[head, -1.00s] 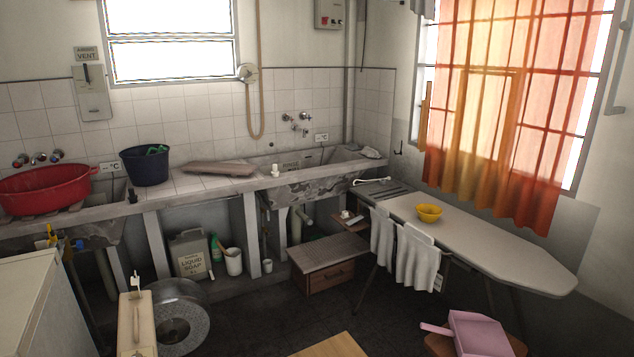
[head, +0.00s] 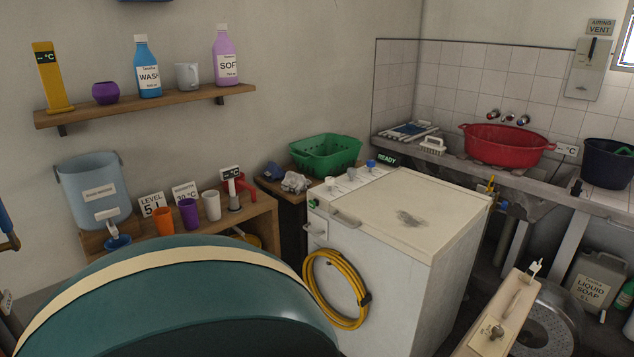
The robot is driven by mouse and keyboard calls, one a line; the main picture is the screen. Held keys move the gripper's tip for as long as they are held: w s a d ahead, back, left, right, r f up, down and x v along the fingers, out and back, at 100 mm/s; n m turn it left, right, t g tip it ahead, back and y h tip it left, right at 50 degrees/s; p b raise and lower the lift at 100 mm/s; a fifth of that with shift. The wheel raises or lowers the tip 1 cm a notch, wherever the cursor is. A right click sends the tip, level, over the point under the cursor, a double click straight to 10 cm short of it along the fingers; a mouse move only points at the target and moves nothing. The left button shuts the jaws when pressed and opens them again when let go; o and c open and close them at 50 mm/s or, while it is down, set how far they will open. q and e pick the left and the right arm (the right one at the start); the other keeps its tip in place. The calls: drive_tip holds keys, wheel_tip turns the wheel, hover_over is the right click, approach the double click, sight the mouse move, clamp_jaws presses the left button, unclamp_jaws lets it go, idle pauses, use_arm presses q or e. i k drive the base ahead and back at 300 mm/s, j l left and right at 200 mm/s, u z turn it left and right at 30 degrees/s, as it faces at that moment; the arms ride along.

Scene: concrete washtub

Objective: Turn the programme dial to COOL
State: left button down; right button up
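A white top-loading washing machine (head: 400,225) stands in the middle of the head view. Along the back left edge of its top are small knobs: a pale one (head: 330,183), another pale one (head: 351,173) and a blue one (head: 371,163). The knobs are too small to read any marking or setting, and I cannot tell which is the programme dial. Neither of my grippers shows in the view.
A large teal rounded body with a cream band (head: 180,300) fills the lower left foreground. A yellow hose (head: 335,290) hangs coiled on the machine's front left side. A green basket (head: 325,153) stands behind it. A cream box-like thing (head: 495,320) stands at lower right.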

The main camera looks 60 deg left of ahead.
sight(351, 172)
drive_tip(key=u, duration=1.8)
